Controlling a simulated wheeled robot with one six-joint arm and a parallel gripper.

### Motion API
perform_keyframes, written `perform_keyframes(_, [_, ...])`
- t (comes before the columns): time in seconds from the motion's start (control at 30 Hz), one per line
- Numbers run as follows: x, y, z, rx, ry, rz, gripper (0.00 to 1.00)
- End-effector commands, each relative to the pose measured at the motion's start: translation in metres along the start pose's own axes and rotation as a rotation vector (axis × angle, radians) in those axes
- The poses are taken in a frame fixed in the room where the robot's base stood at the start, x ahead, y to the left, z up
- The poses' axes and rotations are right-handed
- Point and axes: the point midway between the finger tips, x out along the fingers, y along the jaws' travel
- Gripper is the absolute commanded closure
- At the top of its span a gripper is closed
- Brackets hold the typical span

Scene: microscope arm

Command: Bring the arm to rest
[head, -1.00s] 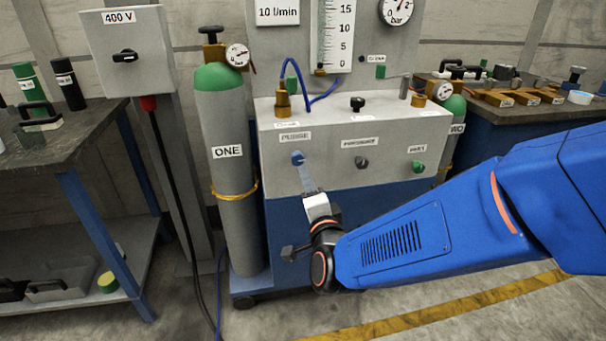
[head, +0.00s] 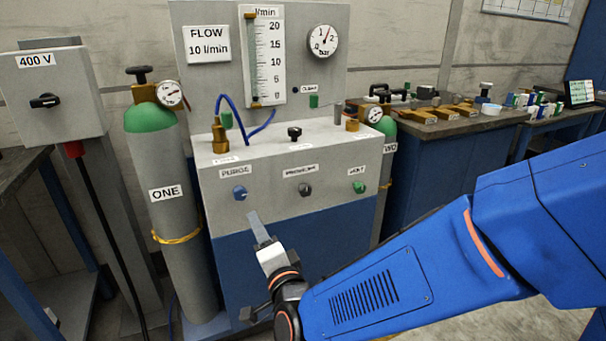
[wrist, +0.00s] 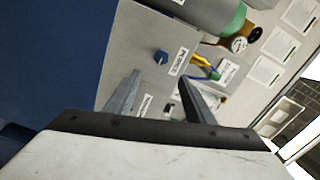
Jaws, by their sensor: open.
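My gripper (head: 254,216) shows in the head view at the end of my blue arm, in front of the grey gas panel (head: 290,212). Its fingertips are just below and right of the blue PURGE knob (head: 239,193), seemingly apart from it. In the wrist view my gripper (wrist: 160,84) has its two fingers spread with nothing between them. The blue knob (wrist: 160,57) shows beyond them there. The black knob (head: 305,190) and green VENT knob (head: 358,187) sit further right on the panel.
Gas cylinder ONE (head: 170,230) stands left of the panel, and another cylinder (head: 388,130) stands right of it. A 400 V switch box (head: 55,90) is at the far left. A workbench (head: 440,125) with several items is at the back right.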

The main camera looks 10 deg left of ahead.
Motion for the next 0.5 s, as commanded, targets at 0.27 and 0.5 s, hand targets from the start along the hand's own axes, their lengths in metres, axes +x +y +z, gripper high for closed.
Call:
perform_keyframes(0.27, [0.002, 0.008, -0.057, -0.113, -0.047, 0.117, 0.51])
perform_keyframes(0.5, [-0.017, 0.023, -0.114, -0.263, -0.12, 0.251, 0.51])
